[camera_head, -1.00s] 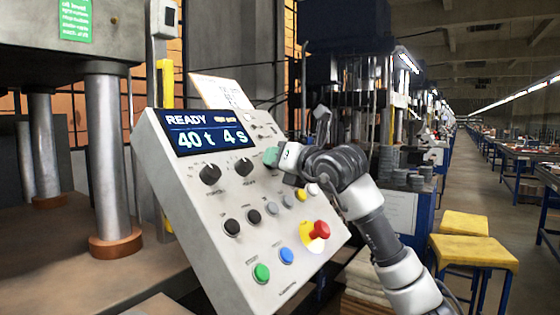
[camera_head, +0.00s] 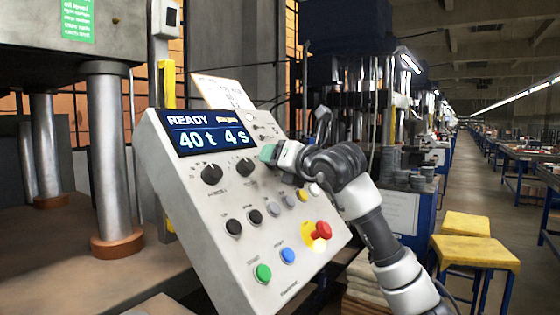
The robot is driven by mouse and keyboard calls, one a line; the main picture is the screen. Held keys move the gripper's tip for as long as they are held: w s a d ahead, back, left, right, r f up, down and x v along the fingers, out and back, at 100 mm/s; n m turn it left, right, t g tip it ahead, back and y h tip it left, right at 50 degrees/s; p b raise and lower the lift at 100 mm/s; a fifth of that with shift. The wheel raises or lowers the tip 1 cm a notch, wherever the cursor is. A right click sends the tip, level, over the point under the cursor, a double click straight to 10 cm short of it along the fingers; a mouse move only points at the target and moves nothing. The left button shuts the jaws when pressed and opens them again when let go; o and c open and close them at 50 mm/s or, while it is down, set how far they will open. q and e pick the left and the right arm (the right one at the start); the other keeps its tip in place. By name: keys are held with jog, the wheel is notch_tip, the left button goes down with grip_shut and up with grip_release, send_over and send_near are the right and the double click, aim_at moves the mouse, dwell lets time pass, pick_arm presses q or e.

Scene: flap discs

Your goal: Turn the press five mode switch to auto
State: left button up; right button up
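The press control panel (camera_head: 190,215) is a light, tilted box with a lit display (camera_head: 209,131) reading READY, 40 t and 4 s. Two large black knobs sit below the display, a left one (camera_head: 211,173) and a right one (camera_head: 244,167). Two smaller dark knobs (camera_head: 233,227) (camera_head: 255,216) sit lower. Labels are too small to read, so I cannot tell which is the mode switch. My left gripper is out of view.
Green (camera_head: 263,273) and blue (camera_head: 287,255) buttons are at the panel's bottom. Press columns (camera_head: 108,160) stand left. Yellow stools (camera_head: 474,251) stand right, beside an open aisle.

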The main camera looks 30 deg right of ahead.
jog(key=shift+s, duration=0.1)
jog(key=shift+s, duration=0.35)
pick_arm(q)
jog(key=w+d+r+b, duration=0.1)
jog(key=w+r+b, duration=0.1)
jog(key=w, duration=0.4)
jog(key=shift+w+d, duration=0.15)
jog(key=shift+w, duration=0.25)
pick_arm(e)
jog(key=s, duration=1)
jog(key=shift+d+r, duration=0.25)
jog(key=shift+d, duration=0.05)
jog(key=shift+w, duration=0.1)
